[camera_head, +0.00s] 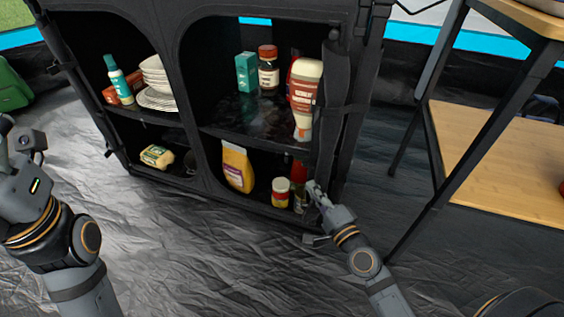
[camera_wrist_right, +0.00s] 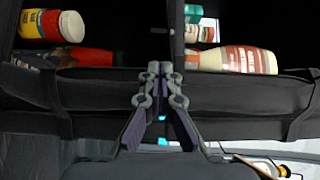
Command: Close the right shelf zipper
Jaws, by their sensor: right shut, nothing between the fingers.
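The black fabric shelf (camera_head: 187,90) has two arched openings, and the right one is open with its contents showing. A dark door flap (camera_head: 336,90) hangs gathered along that opening's right edge. I cannot make out the zipper pull. My right gripper (camera_head: 316,190) is shut and empty at the lower right corner of the right opening. In the right wrist view its fingertips (camera_wrist_right: 160,70) are together in front of the black fabric edge (camera_wrist_right: 90,90); contact is unclear. My left gripper is at the left edge of the head view, its fingers mostly cut off.
The right opening holds a sauce bottle (camera_head: 304,95), a teal box (camera_head: 246,72), a brown jar (camera_head: 268,68), a yellow bag (camera_head: 238,166) and a red-and-yellow jar (camera_head: 280,192). Plates (camera_head: 157,98) stand in the left opening. A wooden-shelved table (camera_head: 490,150) is at right. The floor in front is clear.

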